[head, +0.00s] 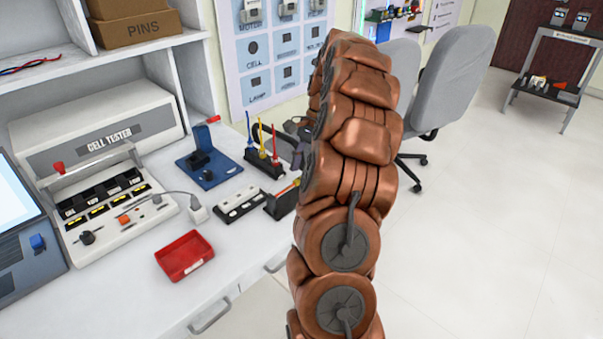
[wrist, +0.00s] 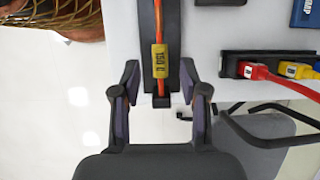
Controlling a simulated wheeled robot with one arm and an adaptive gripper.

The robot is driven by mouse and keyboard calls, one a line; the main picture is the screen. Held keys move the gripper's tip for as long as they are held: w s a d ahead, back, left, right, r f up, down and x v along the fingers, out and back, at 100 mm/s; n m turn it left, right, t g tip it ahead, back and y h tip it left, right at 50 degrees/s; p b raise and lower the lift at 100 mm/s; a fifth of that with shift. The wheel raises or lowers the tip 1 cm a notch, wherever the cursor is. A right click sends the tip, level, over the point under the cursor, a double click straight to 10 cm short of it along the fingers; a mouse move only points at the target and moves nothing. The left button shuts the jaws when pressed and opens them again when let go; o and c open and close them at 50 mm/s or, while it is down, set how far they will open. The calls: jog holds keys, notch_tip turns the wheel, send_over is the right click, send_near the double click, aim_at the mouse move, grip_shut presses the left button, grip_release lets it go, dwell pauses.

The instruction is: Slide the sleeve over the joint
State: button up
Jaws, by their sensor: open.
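In the wrist view, my gripper (wrist: 160,70) is open, one finger on each side of a dark narrow holder. An orange-red wire (wrist: 159,20) runs along the holder. A yellow sleeve (wrist: 160,61) with dark "150 C" lettering sits around the wire, between the fingertips, with a gap on both sides. A short length of wire shows below the sleeve, near the holder's end (wrist: 162,99). I cannot make out the joint. In the head view, my copper-coloured arm hides most of the gripper. A dark holder with an orange wire (head: 284,202) shows at the bench's right edge.
A rack (wrist: 262,67) with red and yellow plugs lies right of the fingers. On the bench are a cell tester (head: 105,140), a red tray (head: 185,256), a blue fixture (head: 209,170) and a socketed white strip (head: 240,206). A grey chair (head: 455,75) stands beyond my arm.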

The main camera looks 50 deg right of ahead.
jog(key=shift+x, duration=1.05)
jog(key=shift+c, duration=0.4)
grip_shut()
